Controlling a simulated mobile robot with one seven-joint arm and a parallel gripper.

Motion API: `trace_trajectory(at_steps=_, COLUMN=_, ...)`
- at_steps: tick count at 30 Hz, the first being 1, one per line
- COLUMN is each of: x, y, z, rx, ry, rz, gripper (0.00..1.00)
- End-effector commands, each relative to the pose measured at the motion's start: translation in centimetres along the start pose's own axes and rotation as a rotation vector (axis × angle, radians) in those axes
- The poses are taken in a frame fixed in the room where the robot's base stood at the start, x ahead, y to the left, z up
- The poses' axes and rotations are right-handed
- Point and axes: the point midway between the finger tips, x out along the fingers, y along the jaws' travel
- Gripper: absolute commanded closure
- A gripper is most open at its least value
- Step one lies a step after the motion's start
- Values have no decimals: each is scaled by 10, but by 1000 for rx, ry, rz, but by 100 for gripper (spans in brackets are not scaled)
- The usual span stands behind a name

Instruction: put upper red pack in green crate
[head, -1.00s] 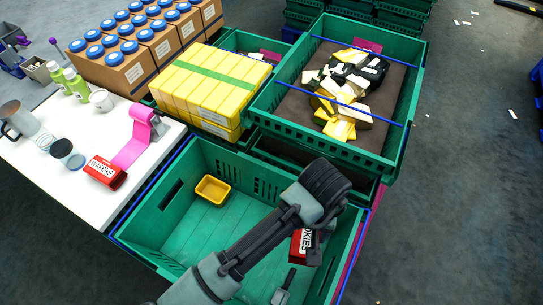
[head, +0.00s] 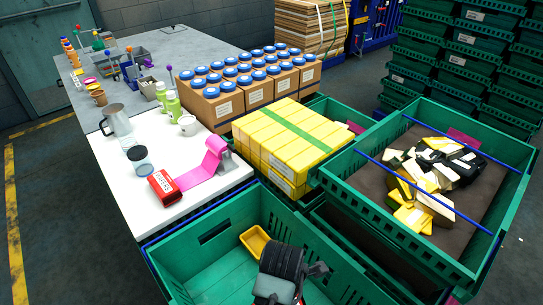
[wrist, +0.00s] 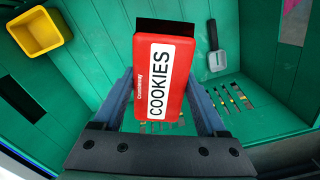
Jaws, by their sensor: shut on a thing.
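A red pack labelled COOKIES (wrist: 163,78) is between the two fingers of my gripper (wrist: 160,95) in the wrist view. The gripper is shut on it. The pack is over the inside of the green crate (wrist: 85,75); I cannot tell whether it touches the floor. In the head view the crate (head: 200,262) is at the bottom, partly cut off, and my dark wrist hides most of the gripper and pack. A second red pack, labelled WAFERS (head: 164,187), lies on the white table beside a pink roll.
Yellow boxes (head: 285,140) stand behind the crate. A raised green crate (head: 490,245) with mixed packs is at the right. The white table (head: 120,180) is at the left.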

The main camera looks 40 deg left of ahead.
Motion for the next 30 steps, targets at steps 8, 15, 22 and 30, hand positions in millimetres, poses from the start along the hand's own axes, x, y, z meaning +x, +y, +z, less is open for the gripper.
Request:
trace_trajectory(at_steps=8, x=41, y=-11, z=-64, rx=-373, ry=-2, rz=0, gripper=94)
trace_trajectory(at_steps=15, x=74, y=-13, z=-74, rx=-426, ry=-1, rz=-2, gripper=94)
trace_trajectory(at_steps=22, x=102, y=-11, z=-72, rx=-422, ry=-4, rz=1, gripper=94)
trace_trajectory(at_steps=30, x=139, y=-11, z=-72, rx=-421, ry=-4, rz=1, gripper=94)
